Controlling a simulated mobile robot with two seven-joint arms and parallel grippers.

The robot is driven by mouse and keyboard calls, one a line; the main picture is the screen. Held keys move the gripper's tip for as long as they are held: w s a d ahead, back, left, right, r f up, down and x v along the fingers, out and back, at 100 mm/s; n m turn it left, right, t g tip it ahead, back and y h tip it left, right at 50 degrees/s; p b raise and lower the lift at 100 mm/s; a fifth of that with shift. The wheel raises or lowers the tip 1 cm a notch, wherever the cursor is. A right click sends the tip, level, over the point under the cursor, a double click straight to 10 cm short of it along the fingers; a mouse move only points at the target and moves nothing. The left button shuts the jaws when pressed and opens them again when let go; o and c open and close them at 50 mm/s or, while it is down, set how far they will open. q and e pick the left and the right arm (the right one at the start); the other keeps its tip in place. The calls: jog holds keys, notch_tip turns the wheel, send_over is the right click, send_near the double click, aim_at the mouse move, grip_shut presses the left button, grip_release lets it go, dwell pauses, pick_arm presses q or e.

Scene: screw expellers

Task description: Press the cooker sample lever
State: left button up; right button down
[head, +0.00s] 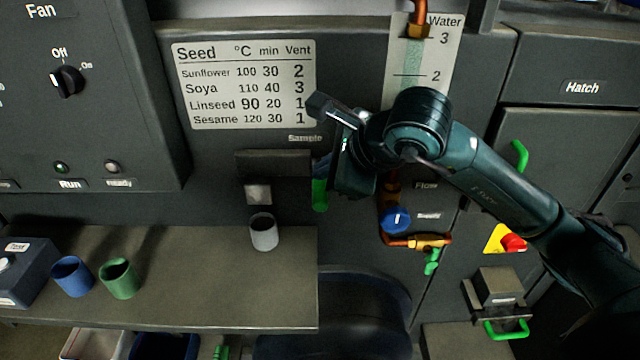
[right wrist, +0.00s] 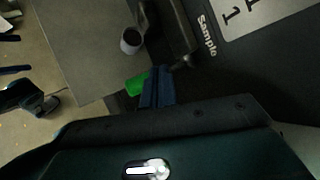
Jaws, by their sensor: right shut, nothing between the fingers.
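The green sample lever (head: 320,194) hangs to the right of the dark sample outlet (head: 272,163), under the "Sample" label. It also shows as a green piece in the right wrist view (right wrist: 137,83). My right gripper (head: 322,168) is shut and empty, its blue fingers at the lever's upper end in the head view. In the right wrist view the fingers (right wrist: 158,88) lie just beside the green piece and partly overlap it. I cannot tell whether they touch it. A light grey cup (head: 263,233) stands on the shelf below the outlet. My left gripper is not in view.
The shelf (head: 215,300) also bears a blue cup (head: 73,276) and a green cup (head: 118,278) at left. Copper pipework with a blue supply knob (head: 396,219) is right of the lever. A red button (head: 513,243) is farther right.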

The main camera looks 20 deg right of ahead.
jog(key=shift+r, duration=0.1)
jog(key=shift+r+p, duration=1.45)
jog(key=shift+r, duration=1)
